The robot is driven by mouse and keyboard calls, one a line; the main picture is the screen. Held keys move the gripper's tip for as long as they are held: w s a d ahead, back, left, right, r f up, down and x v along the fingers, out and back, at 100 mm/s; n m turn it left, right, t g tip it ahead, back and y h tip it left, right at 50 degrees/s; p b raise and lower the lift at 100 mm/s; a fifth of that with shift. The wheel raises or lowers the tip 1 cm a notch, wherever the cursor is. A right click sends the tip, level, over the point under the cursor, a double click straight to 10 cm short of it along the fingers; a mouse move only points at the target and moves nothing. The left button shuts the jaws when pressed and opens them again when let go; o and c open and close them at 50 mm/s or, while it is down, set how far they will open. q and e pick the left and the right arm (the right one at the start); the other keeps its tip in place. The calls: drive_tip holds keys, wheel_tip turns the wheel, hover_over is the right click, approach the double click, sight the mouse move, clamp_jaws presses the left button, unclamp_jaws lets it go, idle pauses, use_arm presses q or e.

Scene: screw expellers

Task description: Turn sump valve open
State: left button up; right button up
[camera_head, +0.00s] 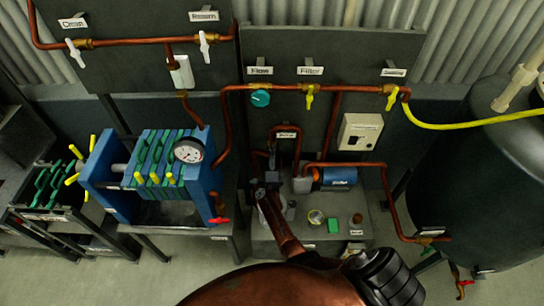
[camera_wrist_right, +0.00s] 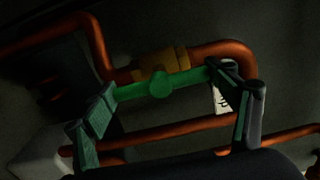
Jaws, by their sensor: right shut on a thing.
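The sump valve shows in the right wrist view as a green bar handle (camera_wrist_right: 160,85) on a brass body (camera_wrist_right: 158,65) set in a copper pipe. My right gripper (camera_wrist_right: 166,98) has one finger at each end of this handle, with the fingers wide apart and the handle between them. In the head view my right gripper (camera_head: 266,188) is small and dark beside the copper pipes below the Sump label (camera_head: 288,135). The handle cannot be made out there. My left gripper is not in view.
A blue filter press (camera_head: 160,165) with a gauge stands to the left. A blue pump (camera_head: 338,177) and copper pipes lie close to the right of my gripper. The panel above has a teal Flow valve (camera_head: 260,98) and yellow valves. A dark tank (camera_head: 470,180) stands at right.

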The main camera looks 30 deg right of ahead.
drive_tip(key=shift+a+n, duration=0.1)
drive_tip(key=shift+n, duration=0.2)
drive_tip(key=o, duration=1.1)
drive_tip(key=shift+o, duration=0.3)
